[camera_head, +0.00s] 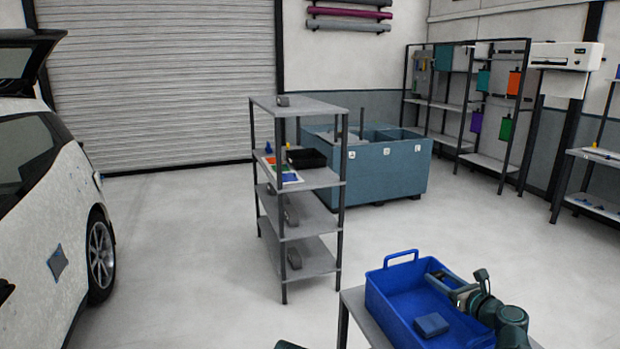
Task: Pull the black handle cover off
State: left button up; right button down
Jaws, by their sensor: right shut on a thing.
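My right gripper (442,284) is at the right side of the blue tote (388,304), over its inside. It is shut on a small dark thing near its fingertips, too small to identify for certain. My left gripper is not in view; only a dark teal piece, likely of my left arm, shows at the bottom edge. No black handle cover can be made out clearly. A dark shape (5,291) sits on the white car's side at the left edge, cut off by the frame, so I cannot tell what it is.
The speckled white car (40,210) fills the left, with a blue patch (58,262) on its side. A grey shelf rack (318,178) stands mid-room. A teal bin (400,176) is behind it. Floor between car and rack is clear.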

jog(key=shift+c, duration=0.8)
grip_release()
jog(key=shift+f, duration=0.1)
jog(key=p+v, duration=0.2)
jog(key=v, duration=1.2)
jog(key=shift+w, duration=0.1)
jog(key=b+x, duration=0.1)
jog(key=x, duration=1.2)
jog(key=shift+w+a+f+b, duration=0.1)
jog(key=shift+w+a+b, duration=0.05)
jog(key=shift+w+b, duration=0.25)
jog(key=shift+s, duration=0.15)
